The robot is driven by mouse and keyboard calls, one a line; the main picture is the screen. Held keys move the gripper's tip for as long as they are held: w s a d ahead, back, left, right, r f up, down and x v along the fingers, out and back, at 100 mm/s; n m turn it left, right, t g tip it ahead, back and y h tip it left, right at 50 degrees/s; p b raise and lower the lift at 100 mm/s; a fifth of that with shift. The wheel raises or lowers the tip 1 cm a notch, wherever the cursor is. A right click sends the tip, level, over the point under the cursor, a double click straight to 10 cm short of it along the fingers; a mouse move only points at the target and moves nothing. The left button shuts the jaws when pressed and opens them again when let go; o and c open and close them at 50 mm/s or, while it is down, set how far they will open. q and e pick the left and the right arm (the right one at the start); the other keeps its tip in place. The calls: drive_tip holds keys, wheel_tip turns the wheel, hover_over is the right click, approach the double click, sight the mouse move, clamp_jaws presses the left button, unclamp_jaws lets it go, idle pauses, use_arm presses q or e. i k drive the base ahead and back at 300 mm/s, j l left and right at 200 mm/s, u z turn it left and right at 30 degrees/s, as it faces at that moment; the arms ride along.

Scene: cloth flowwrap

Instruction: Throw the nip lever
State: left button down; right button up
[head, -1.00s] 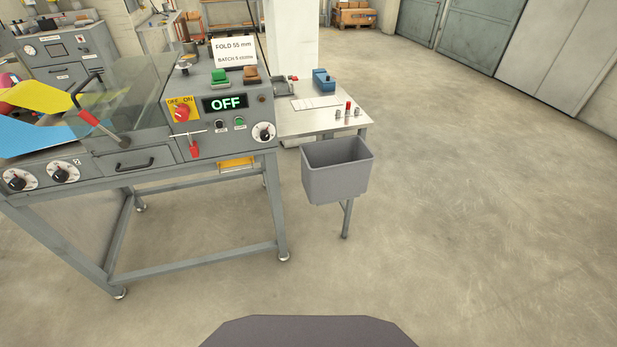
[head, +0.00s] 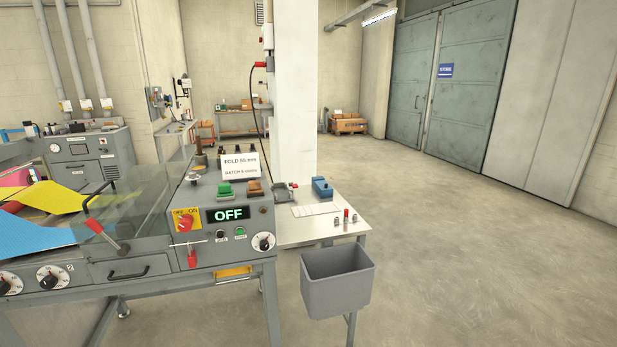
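The grey machine (head: 160,262) stands at the left of the head view, and its display (head: 228,214) reads OFF. A lever with a black top and a red sleeve (head: 94,225) slants across the front of the clear guard. It may be the nip lever, but no label on it can be read. A red rotary switch (head: 185,223) sits on a yellow OFF/ON plate. A small red tag or padlock (head: 192,258) hangs below that switch. Neither of my grippers is in view.
A grey bin (head: 337,282) stands at the machine's right. Behind it is a side table (head: 290,234) with a blue tool (head: 322,187) and small parts. Yellow, blue and pink cloths (head: 50,198) lie at the left. The floor at the right is clear.

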sight(122, 251)
drive_tip(key=u, duration=1.4)
